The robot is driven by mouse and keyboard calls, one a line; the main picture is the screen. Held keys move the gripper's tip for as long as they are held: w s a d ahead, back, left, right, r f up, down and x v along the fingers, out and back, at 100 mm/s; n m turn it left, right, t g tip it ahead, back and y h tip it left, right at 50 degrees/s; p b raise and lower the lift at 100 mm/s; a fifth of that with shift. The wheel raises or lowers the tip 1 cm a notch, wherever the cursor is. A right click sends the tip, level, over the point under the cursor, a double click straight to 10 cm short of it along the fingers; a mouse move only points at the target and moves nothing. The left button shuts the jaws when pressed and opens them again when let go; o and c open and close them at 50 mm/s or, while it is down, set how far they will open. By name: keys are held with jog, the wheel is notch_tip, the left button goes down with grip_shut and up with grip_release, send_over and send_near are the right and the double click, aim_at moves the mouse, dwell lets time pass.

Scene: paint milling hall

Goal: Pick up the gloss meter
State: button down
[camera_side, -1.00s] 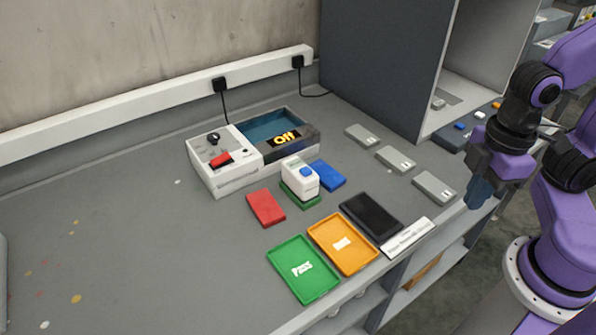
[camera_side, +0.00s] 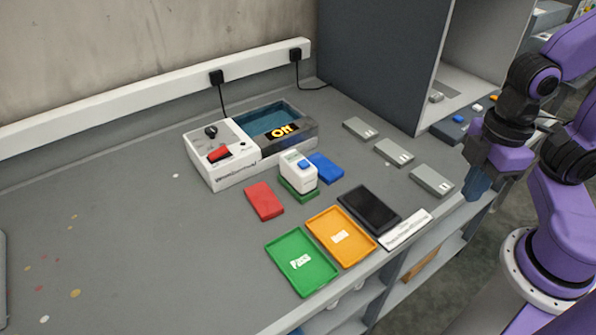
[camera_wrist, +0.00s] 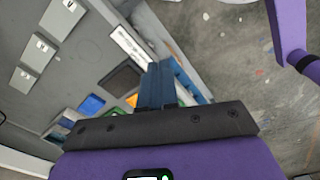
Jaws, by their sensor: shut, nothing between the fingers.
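The gloss meter seems to be the small white device with a blue button (camera_side: 297,169), standing upright on a green base (camera_side: 299,194) near the middle of the bench in the side view. I cannot make it out clearly in the wrist view. My gripper (camera_side: 475,188) is at the bench's right edge, well to the right of the device and apart from it. Its blue fingers (camera_wrist: 160,84) are together and empty in the wrist view, pointing past the bench edge.
A red panel (camera_side: 264,201) and a blue panel (camera_side: 327,168) flank the device. Green (camera_side: 301,262), orange (camera_side: 341,237) and black (camera_side: 370,209) trays line the front. Grey plates (camera_side: 394,152) lie right; a white-and-grey unit (camera_side: 222,154) stands behind. The left bench is mostly clear.

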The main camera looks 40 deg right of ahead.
jog(key=shift+c, duration=2)
grip_release()
notch_tip(320, 180, up, 4)
jog(key=m, duration=1.3)
send_over(298, 161)
notch_tip(298, 161, down, 17)
jog(key=shift+r, duration=0.1)
